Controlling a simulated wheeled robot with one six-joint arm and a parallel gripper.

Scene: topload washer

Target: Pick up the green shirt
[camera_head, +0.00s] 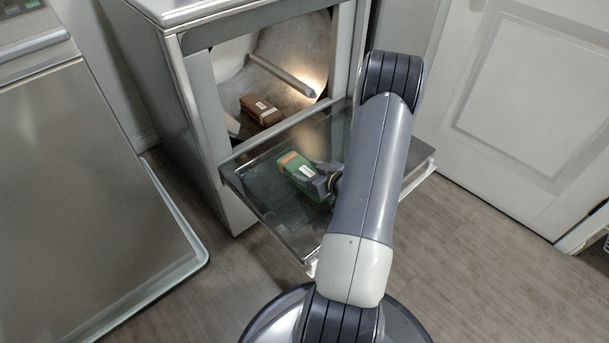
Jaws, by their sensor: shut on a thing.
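The green shirt (302,174) looks like a small folded green bundle with an orange end and a pale label. It is above or on the open glass-like door; I cannot tell whether it touches it. My gripper (318,181) is shut on the shirt's right end. My arm hides part of the gripper and the door behind it.
The grey machine's door (262,200) is folded down flat below its opening. Inside the drum lie a brown bundle (260,109) with a white label and a pale item (232,125). A second appliance (85,200) stands at left, a white door (530,100) at right.

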